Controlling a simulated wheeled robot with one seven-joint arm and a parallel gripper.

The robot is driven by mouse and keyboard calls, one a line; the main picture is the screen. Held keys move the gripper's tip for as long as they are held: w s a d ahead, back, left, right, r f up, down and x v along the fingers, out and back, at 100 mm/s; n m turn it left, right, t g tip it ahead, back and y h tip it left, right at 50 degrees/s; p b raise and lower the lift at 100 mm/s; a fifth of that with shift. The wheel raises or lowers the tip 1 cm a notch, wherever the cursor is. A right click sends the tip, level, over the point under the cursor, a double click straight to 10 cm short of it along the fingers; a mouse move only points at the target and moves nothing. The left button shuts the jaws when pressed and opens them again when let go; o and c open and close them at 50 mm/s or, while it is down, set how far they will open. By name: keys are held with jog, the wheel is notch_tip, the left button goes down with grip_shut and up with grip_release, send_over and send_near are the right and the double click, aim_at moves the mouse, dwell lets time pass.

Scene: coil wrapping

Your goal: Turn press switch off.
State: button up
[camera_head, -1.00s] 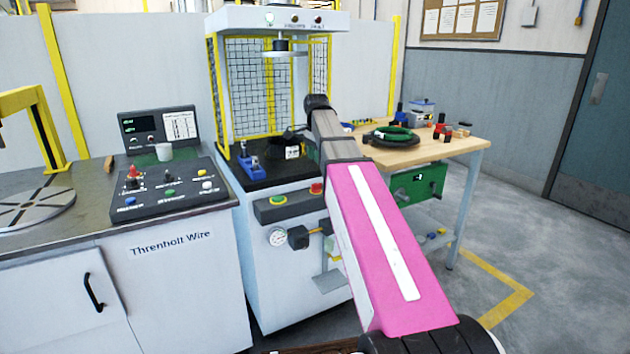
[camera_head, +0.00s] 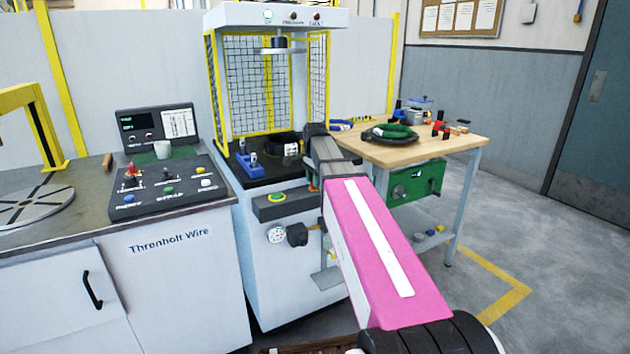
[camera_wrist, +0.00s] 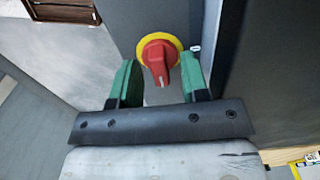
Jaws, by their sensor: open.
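The press switch (camera_wrist: 160,60) is a red rotary knob on a yellow ring, set on a grey panel in the wrist view. Its handle points down in the picture, tilted slightly. My gripper (camera_wrist: 160,74) is open, with one green finger to the left of the knob and one to the right. The knob shows between them, and I cannot tell how far ahead of the fingertips it is. In the head view the press (camera_head: 262,290) is a white cabinet with a yellow mesh guard. My pink arm covers the right part of its front, and the knob is hidden there.
A green button on a yellow ring (camera_head: 277,197) and a gauge (camera_head: 276,235) are on the press front. A control console (camera_head: 165,190) stands on the left counter. A wooden workbench (camera_head: 425,148) with a coil (camera_head: 392,132) is behind right. Floor is open to the right.

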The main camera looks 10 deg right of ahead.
grip_shut()
